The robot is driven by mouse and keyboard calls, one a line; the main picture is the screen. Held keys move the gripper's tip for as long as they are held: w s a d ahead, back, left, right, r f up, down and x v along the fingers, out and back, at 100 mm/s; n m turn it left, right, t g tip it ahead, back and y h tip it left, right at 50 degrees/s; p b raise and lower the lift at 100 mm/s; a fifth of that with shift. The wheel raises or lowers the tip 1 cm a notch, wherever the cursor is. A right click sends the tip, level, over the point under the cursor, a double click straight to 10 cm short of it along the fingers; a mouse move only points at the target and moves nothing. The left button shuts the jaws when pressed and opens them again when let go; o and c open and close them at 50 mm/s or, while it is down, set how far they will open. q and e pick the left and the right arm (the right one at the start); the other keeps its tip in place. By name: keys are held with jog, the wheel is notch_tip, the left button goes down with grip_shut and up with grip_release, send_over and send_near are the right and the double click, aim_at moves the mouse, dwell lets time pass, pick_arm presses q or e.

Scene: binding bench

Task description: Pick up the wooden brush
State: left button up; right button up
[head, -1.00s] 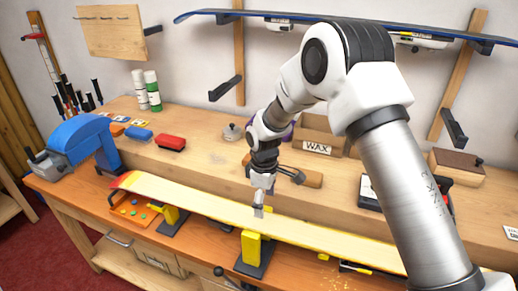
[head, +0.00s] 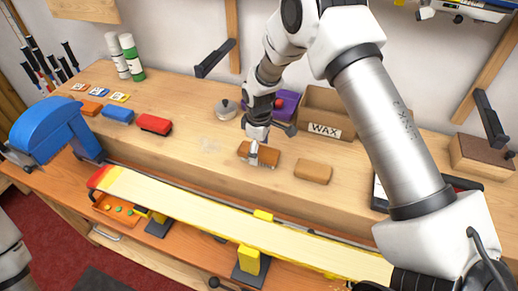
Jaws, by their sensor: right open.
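The wooden brush (head: 260,153) is a brown block lying on the raised back shelf of the bench. My right gripper (head: 255,150) is open and points down at the brush. Its fingers cover part of the brush's middle; I cannot tell whether they touch it. My left gripper is out of view.
A tan block (head: 313,172) lies just right of the brush. Behind are a WAX box (head: 323,130), a purple container (head: 287,103) and a small grey lidded pot (head: 225,109). A long yellow ski (head: 200,207) lies in front.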

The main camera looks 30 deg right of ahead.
jog(key=shift+w+d+f, duration=0.15)
jog(key=shift+w+f, duration=0.15)
jog(key=shift+f, duration=0.25)
jog(key=shift+w+d+f, duration=0.15)
jog(key=shift+w+f, duration=0.1)
jog(key=shift+f, duration=0.3)
jog(key=shift+s+a+r, duration=0.15)
jog(key=shift+s+r, duration=0.05)
jog(key=shift+c, duration=1)
jog(key=shift+s+a+r, duration=0.1)
jog(key=shift+s+r, duration=0.05)
jog(key=c, duration=1.1)
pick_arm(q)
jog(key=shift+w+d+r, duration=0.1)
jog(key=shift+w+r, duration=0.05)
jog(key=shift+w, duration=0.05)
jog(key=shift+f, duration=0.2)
